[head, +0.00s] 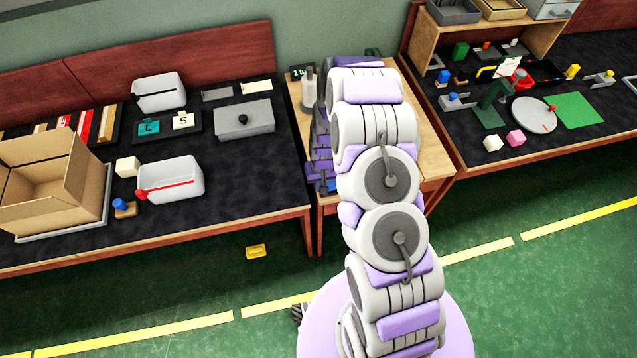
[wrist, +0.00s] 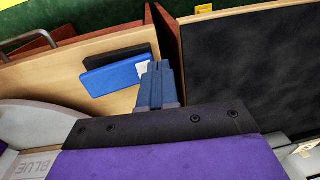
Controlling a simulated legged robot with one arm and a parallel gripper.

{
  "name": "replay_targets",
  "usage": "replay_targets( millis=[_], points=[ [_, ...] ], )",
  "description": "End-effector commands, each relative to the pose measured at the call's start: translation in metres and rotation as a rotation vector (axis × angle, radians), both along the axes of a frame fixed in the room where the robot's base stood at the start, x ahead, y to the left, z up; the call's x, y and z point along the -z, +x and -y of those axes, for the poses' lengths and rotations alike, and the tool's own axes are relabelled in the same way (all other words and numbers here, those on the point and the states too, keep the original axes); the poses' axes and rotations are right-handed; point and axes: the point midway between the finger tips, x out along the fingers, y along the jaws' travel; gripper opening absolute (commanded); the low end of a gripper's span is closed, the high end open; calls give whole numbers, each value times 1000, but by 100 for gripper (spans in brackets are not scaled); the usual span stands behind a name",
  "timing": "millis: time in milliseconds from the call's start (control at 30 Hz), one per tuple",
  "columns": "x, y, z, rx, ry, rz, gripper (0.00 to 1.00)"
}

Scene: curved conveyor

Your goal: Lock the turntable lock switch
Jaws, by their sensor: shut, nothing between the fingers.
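The turntable (head: 531,114) is a pale grey disc on the right table in the head view, with a small red mark near its right edge. I cannot tell which small part near it is the lock switch. My gripper (wrist: 158,85) shows in the wrist view as two dark blue fingers, shut with nothing between them. It is over the wooden middle table, beside a flat blue block (wrist: 116,76) with a black piece behind it. The turntable is not seen in the wrist view.
The left table carries a cardboard box (head: 85,193) and white bins. A yellow piece (head: 256,251) lies on the green floor.

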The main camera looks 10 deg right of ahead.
Motion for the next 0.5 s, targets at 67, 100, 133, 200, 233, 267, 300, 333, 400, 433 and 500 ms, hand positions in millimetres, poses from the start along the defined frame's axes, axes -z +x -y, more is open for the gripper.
replay_targets(
  millis=[67,100,133,200,233,267,300,333,400,433,500],
  points=[
    [-5,0,0,0,0,0,0],
    [-7,0,0,0,0,0,0],
    [-8,0,0,0,0,0,0],
    [-10,0,0,0,0,-1,0],
    [-11,0,0,0,0,-1,0],
    [-11,0,0,0,0,-1,0],
    [-11,0,0,0,0,-1,0],
    [-11,0,0,0,0,-1,0],
    [-11,0,0,0,0,-1,0],
    [-11,0,0,0,0,-1,0],
    [-11,0,0,0,0,-1,0]
  ],
)
